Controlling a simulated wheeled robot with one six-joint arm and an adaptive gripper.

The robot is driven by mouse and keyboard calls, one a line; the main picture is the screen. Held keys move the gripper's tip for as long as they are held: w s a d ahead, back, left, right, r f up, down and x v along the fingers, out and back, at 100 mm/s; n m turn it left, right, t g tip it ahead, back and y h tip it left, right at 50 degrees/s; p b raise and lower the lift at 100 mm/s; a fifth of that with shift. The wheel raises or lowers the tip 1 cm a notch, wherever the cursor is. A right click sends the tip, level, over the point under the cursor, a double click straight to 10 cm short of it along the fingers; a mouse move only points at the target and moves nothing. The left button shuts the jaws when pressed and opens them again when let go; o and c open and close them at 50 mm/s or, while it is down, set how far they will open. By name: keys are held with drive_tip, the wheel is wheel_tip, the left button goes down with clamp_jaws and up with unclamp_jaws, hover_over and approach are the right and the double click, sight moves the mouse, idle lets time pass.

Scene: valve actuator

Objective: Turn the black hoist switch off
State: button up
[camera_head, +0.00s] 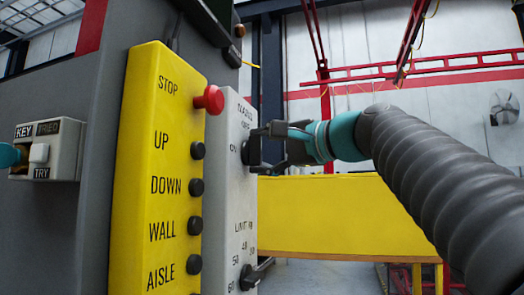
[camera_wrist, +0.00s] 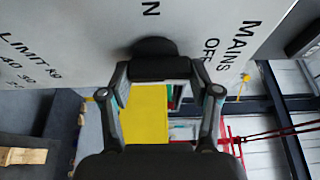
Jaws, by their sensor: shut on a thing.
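The black hoist switch (camera_head: 249,151) is a rotary knob on the grey panel (camera_head: 229,190), beside the MAINS, OFF and ON lettering. In the wrist view the switch's round black base (camera_wrist: 154,46) shows at the panel face, with its handle between my fingers. My gripper (camera_head: 266,142) reaches in from the right and is shut on the switch handle. The fingers (camera_wrist: 160,72) stand on both sides of it in the wrist view. The fingers partly hide the handle, so I cannot tell exactly which mark it points to.
A second black knob (camera_head: 250,277) sits lower on the grey panel by the LIMIT scale. A yellow button panel (camera_head: 146,200) with a red STOP button (camera_head: 210,100) stands to the left. A KEY box (camera_head: 48,150) is further left. A yellow barrier (camera_head: 345,215) stands behind my arm.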

drive_tip(key=o, duration=1.1)
drive_tip(key=shift+o, duration=0.2)
drive_tip(key=v, duration=1.2)
drive_tip(key=shift+s, duration=0.1)
